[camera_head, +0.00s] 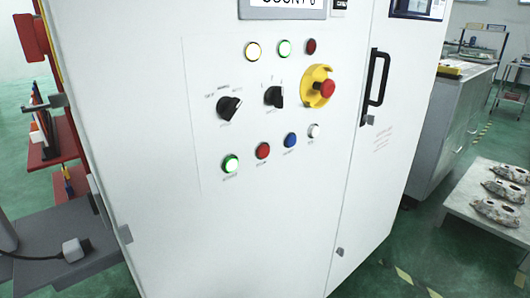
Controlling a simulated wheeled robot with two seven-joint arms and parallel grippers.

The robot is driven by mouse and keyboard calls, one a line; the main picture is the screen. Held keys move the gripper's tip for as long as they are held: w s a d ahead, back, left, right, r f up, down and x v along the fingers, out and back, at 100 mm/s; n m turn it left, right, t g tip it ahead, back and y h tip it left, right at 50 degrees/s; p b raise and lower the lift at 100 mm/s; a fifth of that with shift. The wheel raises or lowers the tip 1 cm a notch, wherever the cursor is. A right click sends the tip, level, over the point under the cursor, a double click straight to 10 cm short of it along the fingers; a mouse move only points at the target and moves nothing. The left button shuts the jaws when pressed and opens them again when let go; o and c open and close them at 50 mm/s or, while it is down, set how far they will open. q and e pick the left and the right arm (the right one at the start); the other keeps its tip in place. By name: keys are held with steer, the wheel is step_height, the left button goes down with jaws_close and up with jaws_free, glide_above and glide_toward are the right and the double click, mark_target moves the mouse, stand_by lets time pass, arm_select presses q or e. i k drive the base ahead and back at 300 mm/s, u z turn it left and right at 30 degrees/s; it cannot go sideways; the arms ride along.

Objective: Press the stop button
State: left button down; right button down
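A white control cabinet (230,245) fills the middle of the head view. Its panel has a lower row of round buttons: a lit green button (230,164), a red button (263,151), a blue button (290,140) and a white button (314,131). The small labels under them are too blurred to read surely. A red mushroom-shaped button (327,89) on a yellow round base (312,78) sits higher, at the right of the panel. Nothing covers these buttons. Neither of my grippers is in view.
Two black rotary switches (229,107) and a row of round lamps (284,48) are above the lower buttons. A black door handle (376,78) stands out to the right. Metal castings (497,211) lie on a low white table (455,205) at the far right.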

mark_target(263, 151)
steer(key=k, duration=0.55)
steer(key=z, duration=1.85)
steer(key=i, duration=1.05)
steer(key=u, duration=1.7)
